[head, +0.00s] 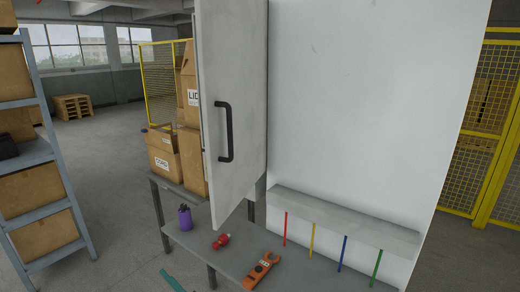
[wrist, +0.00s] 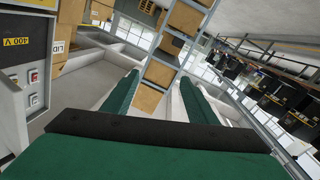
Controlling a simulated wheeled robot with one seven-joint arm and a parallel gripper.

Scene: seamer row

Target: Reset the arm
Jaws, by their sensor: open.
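My gripper (wrist: 160,80) shows in the wrist view with its two green fingers spread apart. The gap between the fingers is empty, and a shelf rack with boxes shows beyond it. The wrist view is strongly tilted. In the head view only a small teal piece shows at the bottom edge, and I cannot tell for sure whether it is part of my gripper. The rest of my arm is out of the head view.
A white cabinet door (head: 232,110) with a black handle (head: 224,132) stands open above a grey bench (head: 230,262). A box rack (head: 62,175) stands left; floor between is clear.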

